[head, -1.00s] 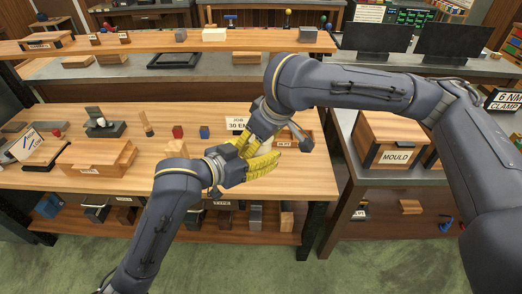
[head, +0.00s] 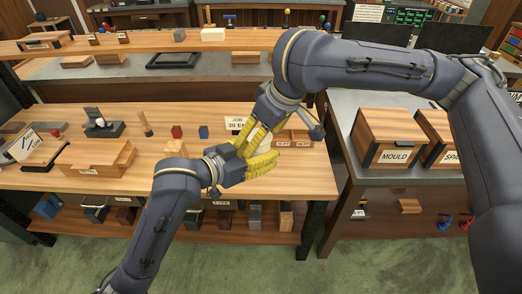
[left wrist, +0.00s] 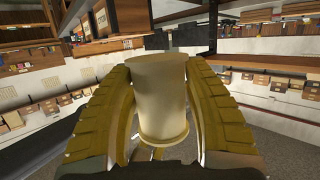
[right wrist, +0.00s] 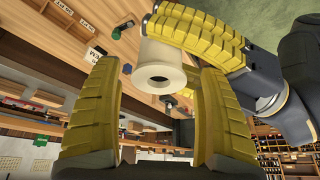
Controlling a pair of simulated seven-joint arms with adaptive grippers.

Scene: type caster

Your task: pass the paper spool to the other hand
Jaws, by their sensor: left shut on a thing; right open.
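The paper spool (left wrist: 160,92) is a pale cream cylinder with a flared rim, held between the yellow fingers of my left gripper (left wrist: 160,80). In the right wrist view, the spool (right wrist: 166,60) shows its round end with a dark centre hole facing the camera, and the left gripper's fingers are behind and above it. My right gripper (right wrist: 157,72) is open. The spool appears in the gap near its fingertips; I cannot tell whether they touch it. In the head view, the left gripper (head: 248,160) and right gripper (head: 262,143) overlap closely and mostly hide the spool.
The wooden bench (head: 110,190) is below, with an open wooden tray (head: 97,157), small blocks and a job sign (head: 238,124). A box marked MOULD (head: 390,138) stands on the grey bench at right. Both grippers are above the bench's right part, close to each other.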

